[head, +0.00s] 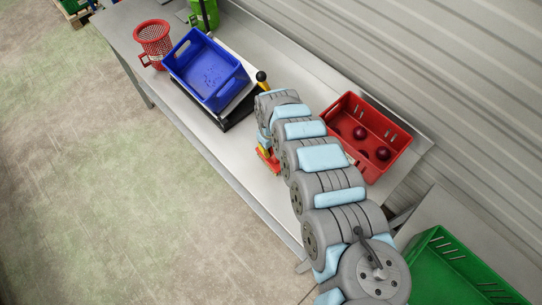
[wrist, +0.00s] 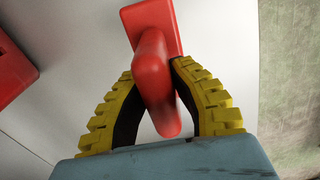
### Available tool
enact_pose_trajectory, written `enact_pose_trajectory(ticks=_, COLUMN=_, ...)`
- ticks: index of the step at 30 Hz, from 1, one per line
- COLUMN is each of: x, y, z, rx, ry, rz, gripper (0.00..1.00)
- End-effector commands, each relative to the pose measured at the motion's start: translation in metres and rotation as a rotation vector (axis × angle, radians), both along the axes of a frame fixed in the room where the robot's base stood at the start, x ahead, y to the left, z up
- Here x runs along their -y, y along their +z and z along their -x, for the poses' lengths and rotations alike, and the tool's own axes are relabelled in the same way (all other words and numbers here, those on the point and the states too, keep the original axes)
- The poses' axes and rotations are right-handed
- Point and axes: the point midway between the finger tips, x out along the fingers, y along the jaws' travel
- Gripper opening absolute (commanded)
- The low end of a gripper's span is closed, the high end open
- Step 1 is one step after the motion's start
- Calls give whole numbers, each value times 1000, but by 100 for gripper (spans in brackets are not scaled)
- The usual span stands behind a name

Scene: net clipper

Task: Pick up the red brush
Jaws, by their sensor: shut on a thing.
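The red brush (wrist: 154,75) is between the two yellow fingers of my gripper (wrist: 160,95) in the wrist view. The fingers close around its narrow handle, and its wider block (wrist: 150,22) extends away from the gripper. In the head view, part of the red brush (head: 267,159) shows low over the metal table beside my arm. My gripper (head: 264,146) is mostly hidden there by the arm. I cannot tell whether the brush touches the table.
A red crate (head: 391,135) with several dark red balls stands right of my arm. A blue crate (head: 203,85) sits on a scale at the left, near a red mesh basket (head: 152,40). The metal table (head: 226,143) is bare between scale and arm. A green crate (head: 440,283) is at lower right.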

Motion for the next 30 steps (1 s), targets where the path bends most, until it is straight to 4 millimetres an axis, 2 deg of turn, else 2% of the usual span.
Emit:
enact_pose_trajectory(ticks=6, x=0, y=-1, z=0, rx=0, ry=0, rz=0, gripper=0)
enact_pose_trajectory(ticks=11, x=0, y=7, z=-1, rx=1, ry=0, rz=-1, gripper=0)
enact_pose_trajectory(ticks=16, x=1, y=25, z=0, rx=1, ry=0, rz=2, gripper=0)
enact_pose_trajectory(ticks=30, x=1, y=92, z=-2, rx=6, ry=-1, rz=1, gripper=0)
